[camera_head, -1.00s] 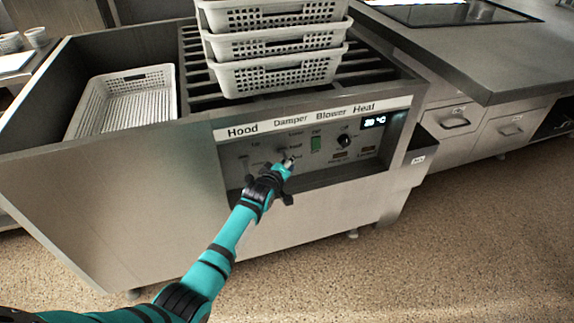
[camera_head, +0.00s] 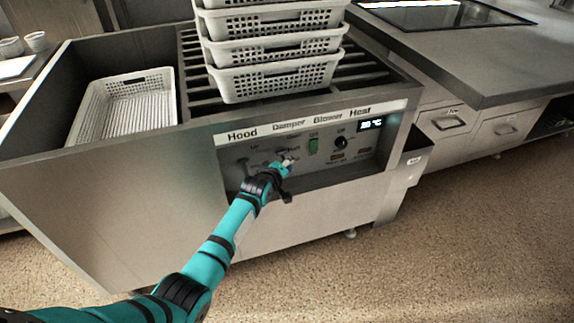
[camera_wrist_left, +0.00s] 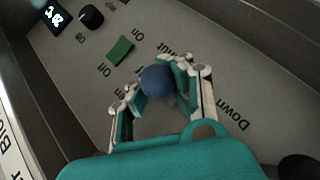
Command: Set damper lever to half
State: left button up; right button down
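The damper lever's round blue knob (camera_wrist_left: 157,79) is in the middle of the left wrist view, between the two fingertips of my left gripper. My left gripper (camera_head: 286,162) is at the control panel (camera_head: 325,160), below the word Damper, in the head view. Its fingers press in on both sides of the knob and look shut on it. In the head view the gripper hides the lever, and the position labels beside it are small and partly covered, so the exact lever position cannot be told. My right gripper is not in view.
A green blower switch (camera_head: 313,145) and a black heat dial (camera_head: 340,142) lie right of the gripper, with a lit display (camera_head: 371,124). Stacked white baskets (camera_head: 275,80) stand above the panel. Another basket (camera_head: 125,105) sits at left. Floor in front is clear.

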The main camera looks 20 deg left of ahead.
pick_arm(q)
jog(key=o, duration=0.7)
jog(key=shift+s+r, duration=0.1)
jog(key=v, duration=1.1)
jog(key=shift+s+a+r, duration=0.1)
jog(key=shift+s+r, duration=0.05)
jog(key=shift+s, duration=0.2)
